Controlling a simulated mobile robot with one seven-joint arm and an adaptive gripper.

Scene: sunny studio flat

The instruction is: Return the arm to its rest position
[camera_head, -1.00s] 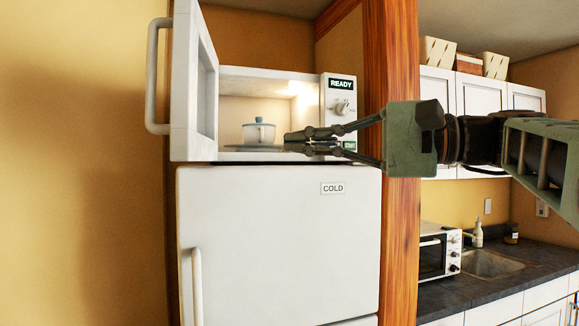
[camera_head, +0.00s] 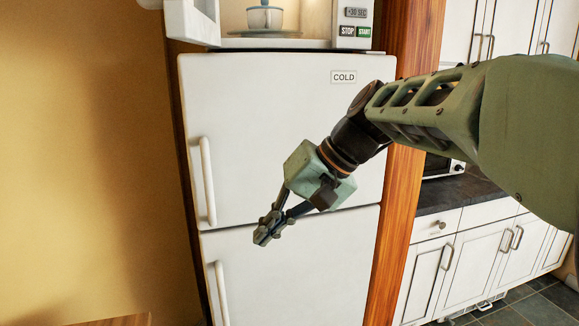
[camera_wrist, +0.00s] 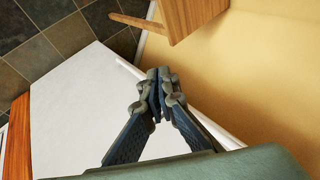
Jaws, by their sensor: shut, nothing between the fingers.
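My gripper (camera_head: 266,232) is shut and empty in the head view, angled down and to the left in front of the white fridge (camera_head: 290,130). My green arm reaches in from the right edge. In the wrist view my gripper (camera_wrist: 159,88) shows with its fingertips together and nothing between them. The fridge front (camera_wrist: 85,110) lies behind the fingers there. I cannot tell how far the fingers are from the fridge door.
A microwave (camera_head: 300,44) with its door (camera_head: 203,22) open sits on the fridge, a lidded cup (camera_head: 265,17) inside. A wooden post (camera_head: 398,190) and white cabinets (camera_head: 480,245) stand right. A wooden piece of furniture (camera_head: 118,321) shows low left, also in the wrist view (camera_wrist: 187,15).

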